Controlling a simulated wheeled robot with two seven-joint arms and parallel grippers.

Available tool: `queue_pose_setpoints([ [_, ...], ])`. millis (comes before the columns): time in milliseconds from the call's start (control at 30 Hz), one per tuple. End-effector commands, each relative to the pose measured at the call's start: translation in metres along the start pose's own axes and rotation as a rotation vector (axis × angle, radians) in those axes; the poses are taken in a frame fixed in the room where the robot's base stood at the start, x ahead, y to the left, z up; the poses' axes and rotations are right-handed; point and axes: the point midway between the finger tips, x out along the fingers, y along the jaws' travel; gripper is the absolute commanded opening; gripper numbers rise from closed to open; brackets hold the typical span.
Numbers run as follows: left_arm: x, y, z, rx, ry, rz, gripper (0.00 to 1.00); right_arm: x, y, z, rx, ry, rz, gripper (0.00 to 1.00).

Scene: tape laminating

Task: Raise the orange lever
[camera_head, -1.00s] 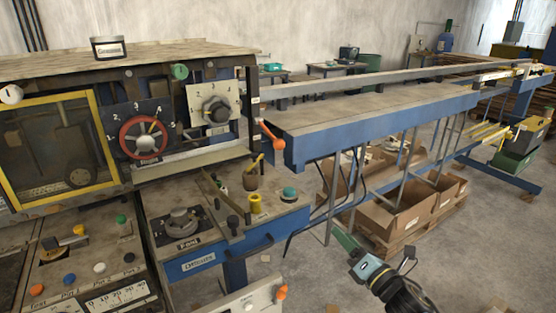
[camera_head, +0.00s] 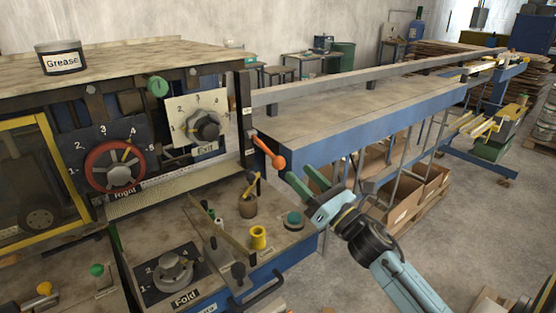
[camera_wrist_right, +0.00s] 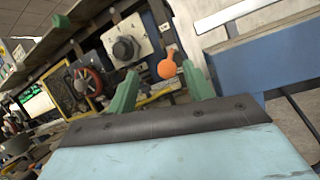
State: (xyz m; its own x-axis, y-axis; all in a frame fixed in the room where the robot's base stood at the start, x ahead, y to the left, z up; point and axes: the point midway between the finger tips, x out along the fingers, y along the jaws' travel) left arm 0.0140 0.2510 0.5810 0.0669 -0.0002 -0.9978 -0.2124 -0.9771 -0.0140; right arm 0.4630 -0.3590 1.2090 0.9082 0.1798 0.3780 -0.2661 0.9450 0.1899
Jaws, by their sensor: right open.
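The orange lever (camera_head: 269,150) sticks out from the right end post of the machine and slopes down to the right, ending in a round knob. In the right wrist view the orange lever's knob (camera_wrist_right: 167,68) shows between my fingers, beyond their tips. My right gripper (camera_head: 299,180) is open and empty, just below and right of the lever, with its green fingers pointing up toward it. In the right wrist view the right gripper (camera_wrist_right: 160,82) has its fingers spread wide. I see no contact with the lever. My left gripper is not in view.
A long blue-edged table (camera_head: 350,115) runs back right behind the lever. The panel below holds a yellow knob (camera_head: 259,238), a teal button (camera_head: 294,219) and a brown pot (camera_head: 248,206). A red wheel (camera_head: 115,167) and an exit dial (camera_head: 205,126) are left. Cardboard boxes (camera_head: 405,200) stand below the table.

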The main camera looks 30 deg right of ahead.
Motion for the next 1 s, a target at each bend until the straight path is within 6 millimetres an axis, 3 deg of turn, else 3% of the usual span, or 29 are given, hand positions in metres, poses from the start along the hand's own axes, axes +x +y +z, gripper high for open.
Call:
queue_pose_setpoints([
  [200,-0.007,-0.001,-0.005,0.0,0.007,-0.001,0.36,0.041,-0.003,-0.014,0.002,-0.002,0.0,0.51],
  [400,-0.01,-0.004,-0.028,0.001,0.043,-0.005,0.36,0.065,-0.005,-0.025,0.002,-0.001,0.0,0.51],
  [500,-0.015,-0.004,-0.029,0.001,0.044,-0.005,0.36,0.073,-0.005,-0.024,0.002,0.0,0.0,0.51],
  [867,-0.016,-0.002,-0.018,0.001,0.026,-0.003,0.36,0.077,-0.005,-0.026,0.002,0.001,0.001,0.51],
  [1000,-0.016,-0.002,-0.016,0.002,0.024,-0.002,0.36,0.077,-0.005,-0.026,0.002,0.001,0.0,0.34],
])
